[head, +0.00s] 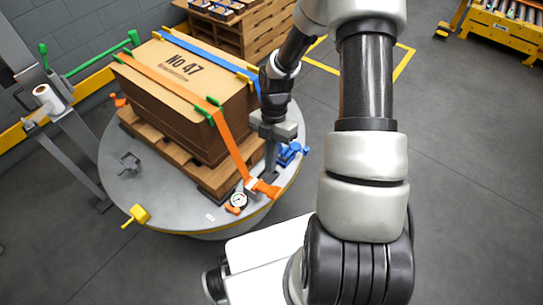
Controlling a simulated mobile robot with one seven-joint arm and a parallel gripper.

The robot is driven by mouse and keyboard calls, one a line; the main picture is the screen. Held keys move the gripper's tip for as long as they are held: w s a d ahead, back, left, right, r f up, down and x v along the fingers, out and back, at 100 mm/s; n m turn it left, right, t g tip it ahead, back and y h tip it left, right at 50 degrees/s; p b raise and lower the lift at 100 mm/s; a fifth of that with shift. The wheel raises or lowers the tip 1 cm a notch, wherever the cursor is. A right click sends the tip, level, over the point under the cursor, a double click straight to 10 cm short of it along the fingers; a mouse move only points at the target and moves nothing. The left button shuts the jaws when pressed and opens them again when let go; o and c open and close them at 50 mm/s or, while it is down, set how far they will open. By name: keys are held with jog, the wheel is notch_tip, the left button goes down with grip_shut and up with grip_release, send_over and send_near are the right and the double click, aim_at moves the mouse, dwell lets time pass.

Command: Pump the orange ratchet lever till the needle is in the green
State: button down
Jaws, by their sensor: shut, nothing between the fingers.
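The orange ratchet lever (264,188) sits near the front edge of the round grey turntable (180,214), at the lower end of an orange strap (231,142). The strap runs over a large brown cardboard stack (190,100) marked "No 47". A small round gauge (238,201) lies just left of the lever; its needle and green zone are too small to read. My gripper (270,174) points down just above and behind the lever, beside the stack. It is shut and empty. I cannot tell whether its fingertips touch the lever.
A blue ratchet (290,153) sits right of my gripper, on a blue strap (212,53). The stack rests on a wooden pallet (178,156). A yellow clamp (137,215) is at the turntable's left front. Grey floor (465,170) is free at right.

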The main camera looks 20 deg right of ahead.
aim_at(274, 193)
jog(key=x, duration=0.2)
jog(key=d+b+x, duration=0.1)
jog(key=x, duration=0.2)
jog(key=b+x, duration=0.1)
jog(key=x, duration=0.2)
jog(key=shift+s+d+f, duration=0.15)
jog(key=shift+s+f, duration=0.05)
jog(key=shift+s+d+f, duration=0.1)
